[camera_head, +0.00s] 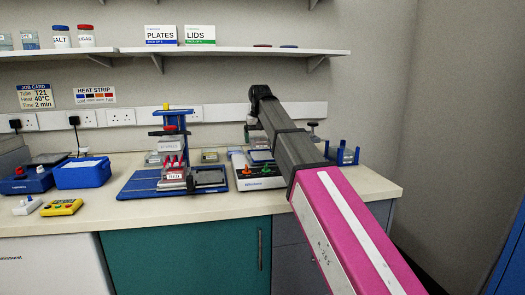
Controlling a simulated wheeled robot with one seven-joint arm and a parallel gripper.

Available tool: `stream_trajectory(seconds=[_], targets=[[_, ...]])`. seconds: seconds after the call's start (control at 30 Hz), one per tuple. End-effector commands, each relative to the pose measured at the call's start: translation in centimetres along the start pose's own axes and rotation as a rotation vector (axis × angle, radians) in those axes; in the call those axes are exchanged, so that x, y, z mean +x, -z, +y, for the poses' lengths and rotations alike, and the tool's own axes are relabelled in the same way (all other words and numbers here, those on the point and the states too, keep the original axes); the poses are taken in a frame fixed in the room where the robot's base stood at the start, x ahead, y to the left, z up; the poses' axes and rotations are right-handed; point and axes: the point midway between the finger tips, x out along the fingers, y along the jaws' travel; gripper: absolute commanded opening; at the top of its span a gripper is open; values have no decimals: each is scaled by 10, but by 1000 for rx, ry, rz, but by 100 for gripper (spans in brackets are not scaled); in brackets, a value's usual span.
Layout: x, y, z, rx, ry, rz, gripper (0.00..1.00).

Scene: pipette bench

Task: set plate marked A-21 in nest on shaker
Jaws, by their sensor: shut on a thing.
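My arm reaches over the bench from the lower right. Its dark end bends down behind the forearm, and my gripper's fingers are hidden there. A pale, low shaker-like device (262,183) with green and orange knobs stands on the bench just left of my arm. A flat blue-and-grey item (261,157) shows partly behind it, beside the forearm. I cannot tell whether this is the plate, the nest or something held. No A-21 mark can be read in this view, and contact at the gripper is hidden.
A blue stand (127,188) with a column and red-topped parts is left of the shaker. A blue box (83,172) and a yellow device (62,207) are farther left. A blue rack (342,154) stands right of my arm.

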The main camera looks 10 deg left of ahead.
Motion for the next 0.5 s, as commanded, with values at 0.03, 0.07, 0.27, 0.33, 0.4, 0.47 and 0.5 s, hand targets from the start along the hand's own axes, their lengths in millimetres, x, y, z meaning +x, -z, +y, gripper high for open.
stream_trajectory(seconds=[0.03,0.07,0.27,0.33,0.4,0.47,0.5], targets=[[6,5,6,2,0,-1,67],[8,7,10,2,0,-1,67],[17,11,19,0,0,0,67],[21,10,19,0,0,0,67],[28,9,19,0,0,-1,67],[37,7,19,0,0,-1,67],[43,6,19,0,0,-1,67]])
